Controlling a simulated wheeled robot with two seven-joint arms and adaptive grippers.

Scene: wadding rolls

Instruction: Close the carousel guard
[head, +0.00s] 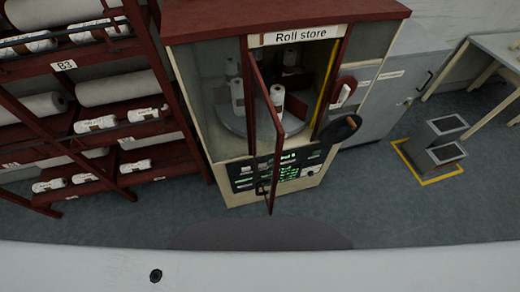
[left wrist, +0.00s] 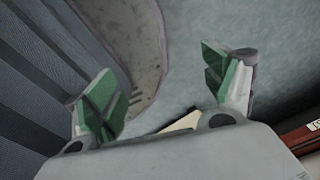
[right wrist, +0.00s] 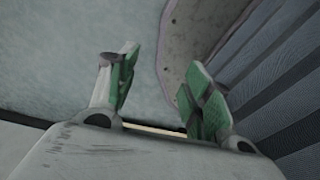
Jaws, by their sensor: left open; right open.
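The roll store cabinet (head: 222,178) stands ahead in the head view, with the grey round carousel (head: 236,126) inside. White rolls stand on the carousel, one (head: 277,97) near its front. The guard (head: 277,150), a dark red framed clear door, stands swung out toward me from the left side of the opening, so the right part of the opening is uncovered. A small dark handle (head: 262,188) shows low on the guard. My left gripper (left wrist: 165,82) and right gripper (right wrist: 163,78) are open and empty in their wrist views, over floor; neither shows in the head view.
A dark red rack (head: 120,195) with several rolls stands at the left. A black round part (head: 340,129) sticks out at the cabinet's right front. Floor before the cabinet is clear.

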